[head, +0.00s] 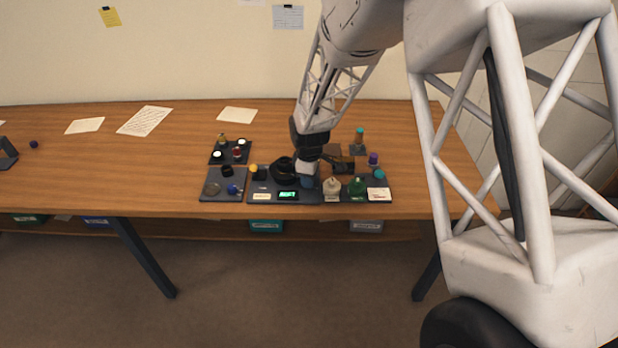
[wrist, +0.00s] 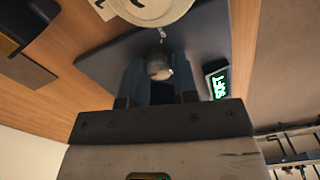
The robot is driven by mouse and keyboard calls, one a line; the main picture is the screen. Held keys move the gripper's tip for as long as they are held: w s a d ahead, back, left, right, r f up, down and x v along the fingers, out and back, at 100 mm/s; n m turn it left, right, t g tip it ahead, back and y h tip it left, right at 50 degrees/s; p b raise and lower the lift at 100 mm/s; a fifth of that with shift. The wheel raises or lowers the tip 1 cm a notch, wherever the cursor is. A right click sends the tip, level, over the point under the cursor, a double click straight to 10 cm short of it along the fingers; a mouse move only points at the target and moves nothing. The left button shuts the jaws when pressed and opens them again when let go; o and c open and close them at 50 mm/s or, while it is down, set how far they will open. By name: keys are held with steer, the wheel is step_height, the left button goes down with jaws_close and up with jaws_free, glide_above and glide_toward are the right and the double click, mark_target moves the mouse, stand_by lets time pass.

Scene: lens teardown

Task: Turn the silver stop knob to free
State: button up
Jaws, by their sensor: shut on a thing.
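The silver stop knob (wrist: 160,68) shows in the wrist view as a small rounded metal piece between the two fingers. My gripper (wrist: 161,78) is shut on the knob, with one finger on each side of it. In the head view my gripper (head: 309,180) points down at the dark fixture plate (head: 258,198) on the bench. The knob is hidden there behind my gripper. A cream disc (wrist: 150,8) with dark marks lies just beyond the knob in the wrist view, partly cut off. The way the knob points cannot be read clearly.
A small display with green text (head: 288,195) sits left of my gripper. A black ring-shaped part (head: 282,172), a cream knob (head: 332,187) and a green part (head: 356,186) stand close around it. The left of the wooden bench (head: 80,160) is largely clear.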

steer(key=o, duration=0.7)
steer(key=shift+c, duration=0.2)
steer(key=shift+r, duration=3.9)
